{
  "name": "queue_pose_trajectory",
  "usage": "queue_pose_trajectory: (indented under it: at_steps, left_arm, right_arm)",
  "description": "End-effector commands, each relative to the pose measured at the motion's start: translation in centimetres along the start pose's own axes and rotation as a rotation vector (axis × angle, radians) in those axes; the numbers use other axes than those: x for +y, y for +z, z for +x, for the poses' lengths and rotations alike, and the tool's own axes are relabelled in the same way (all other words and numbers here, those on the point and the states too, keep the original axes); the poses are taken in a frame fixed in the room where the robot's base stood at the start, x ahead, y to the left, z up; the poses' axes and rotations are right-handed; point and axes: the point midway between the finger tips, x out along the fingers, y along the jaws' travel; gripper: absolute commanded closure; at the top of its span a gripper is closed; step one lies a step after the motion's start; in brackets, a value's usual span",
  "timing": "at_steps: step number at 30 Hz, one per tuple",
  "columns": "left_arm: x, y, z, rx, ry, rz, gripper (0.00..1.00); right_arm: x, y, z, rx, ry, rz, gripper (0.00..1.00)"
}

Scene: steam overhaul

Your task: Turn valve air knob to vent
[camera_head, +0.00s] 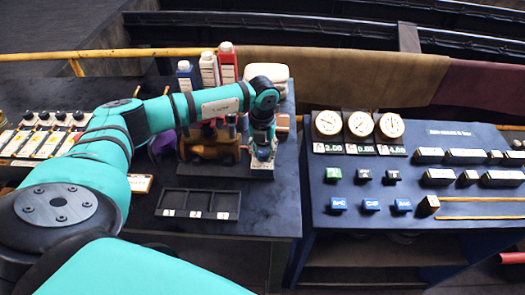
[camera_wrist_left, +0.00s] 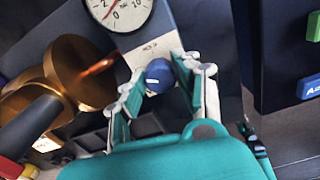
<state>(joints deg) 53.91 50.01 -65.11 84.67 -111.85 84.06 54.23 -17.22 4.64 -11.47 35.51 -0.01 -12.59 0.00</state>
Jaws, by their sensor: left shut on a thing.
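A round blue knob (camera_wrist_left: 158,75) sits on a grey panel below a white dial gauge (camera_wrist_left: 120,8) in the left wrist view. I take it for the valve air knob; its pointer position is not readable. My left gripper (camera_wrist_left: 160,86) has its fingers on both sides of the knob and is shut on it. In the head view my left gripper (camera_head: 263,150) is at the right end of the brass valve assembly (camera_head: 210,145), and the knob is mostly hidden there. My right gripper is not in view.
Brass round parts (camera_wrist_left: 85,75) stand left of the fingers. Several bottles (camera_head: 227,65) stand behind the assembly. A tray with three compartments (camera_head: 198,205) lies in front. A blue console (camera_head: 420,220) with gauges and labelled blocks stands at the right.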

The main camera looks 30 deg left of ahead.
Motion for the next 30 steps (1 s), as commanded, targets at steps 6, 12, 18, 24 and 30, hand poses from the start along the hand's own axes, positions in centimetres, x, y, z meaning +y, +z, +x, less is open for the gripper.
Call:
queue_pose_trajectory:
  at_steps: [6,12,18,24,30]
  left_arm:
    - [0.0,0.1,-0.1,-0.003,-0.002,-0.001,0.64]
    - [0.0,0.1,-0.1,-0.002,-0.001,0.000,0.45]
    - [0.0,0.1,-0.1,-0.001,-0.001,0.000,0.45]
    - [0.0,0.1,-1.9,-0.004,-0.002,0.001,0.45]
    - [0.0,0.2,-6.1,-0.006,-0.003,0.001,0.45]
  right_arm:
    - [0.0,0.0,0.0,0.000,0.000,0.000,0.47]
    - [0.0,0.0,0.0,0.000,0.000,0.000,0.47]
    - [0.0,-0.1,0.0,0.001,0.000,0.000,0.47]
    - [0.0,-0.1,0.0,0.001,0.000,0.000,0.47]
    - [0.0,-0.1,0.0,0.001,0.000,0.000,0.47]
